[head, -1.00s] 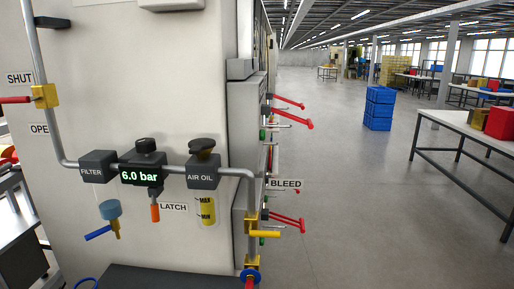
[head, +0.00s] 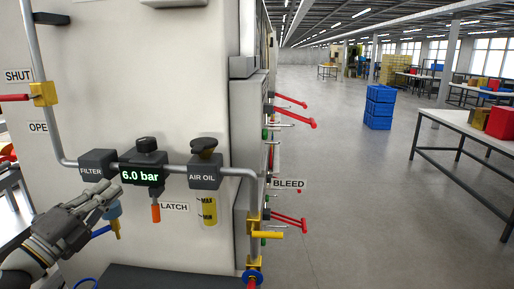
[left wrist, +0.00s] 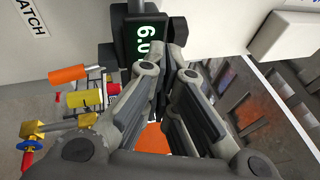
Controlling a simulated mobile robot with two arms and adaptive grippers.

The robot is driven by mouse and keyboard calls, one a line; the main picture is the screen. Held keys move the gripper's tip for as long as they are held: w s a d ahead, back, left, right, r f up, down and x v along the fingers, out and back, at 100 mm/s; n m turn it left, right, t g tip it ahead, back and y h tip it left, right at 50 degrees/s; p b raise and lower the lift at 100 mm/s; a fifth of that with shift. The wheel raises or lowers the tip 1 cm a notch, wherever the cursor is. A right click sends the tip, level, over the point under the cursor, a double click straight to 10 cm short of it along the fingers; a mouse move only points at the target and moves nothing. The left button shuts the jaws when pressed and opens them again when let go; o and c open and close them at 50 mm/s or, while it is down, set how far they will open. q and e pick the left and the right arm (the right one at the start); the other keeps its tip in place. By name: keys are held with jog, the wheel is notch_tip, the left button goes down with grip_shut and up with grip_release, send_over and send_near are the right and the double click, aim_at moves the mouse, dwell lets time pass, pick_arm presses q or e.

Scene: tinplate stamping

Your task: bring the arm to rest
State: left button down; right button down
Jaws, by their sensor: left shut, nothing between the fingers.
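My left gripper (head: 108,197) comes in from the lower left of the head view, in front of the bowl of the filter (head: 97,164). Its fingers are shut with nothing between them, and they hide part of the blue drain piece (head: 113,211) below the filter. In the left wrist view the shut fingers (left wrist: 172,62) point towards the pressure display (left wrist: 146,36). In the head view the display (head: 142,176) reads 6.0 bar. My right gripper is not in view.
The grey pipe (head: 238,172) with the air oil unit (head: 205,177), orange latch (head: 155,213) and yellow bleed lever (head: 267,235) runs along the machine. Red-handled levers (head: 290,222) stick out at its side. Open floor (head: 345,190) lies right, with blue crates (head: 379,108) and a table (head: 470,128).

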pick_arm(q)
jog(key=s+f+n+g+y, duration=0.2)
jog(key=s+f+n+y, duration=0.3)
jog(key=f, duration=0.4)
jog(key=s+f+n+g+y, duration=0.2)
jog(key=f+n, duration=0.5)
jog(key=f, duration=0.2)
jog(key=s+f+n+g+y, duration=0.35)
jog(key=f+n, duration=0.35)
jog(key=f, duration=0.3)
jog(key=s+d+f+n+g+h, duration=0.15)
jog(key=s+d+f+g, duration=0.35)
jog(key=s, duration=0.6)
jog(key=s+d+f+n+g+h, duration=0.15)
jog(key=s+d+f+g, duration=0.25)
jog(key=s+d+f, duration=0.45)
jog(key=s+a+f, duration=0.1)
jog(key=s+f, duration=0.1)
jog(key=f, duration=1.1)
jog(key=s+a+f, duration=0.1)
jog(key=f, duration=1.1)
jog(key=s+a+f+g, duration=0.2)
jog(key=s+a+f, duration=0.1)
jog(key=s+f, duration=1.3)
jog(key=shift+s+y, duration=0.35)
jog(key=shift+s, duration=0.15)
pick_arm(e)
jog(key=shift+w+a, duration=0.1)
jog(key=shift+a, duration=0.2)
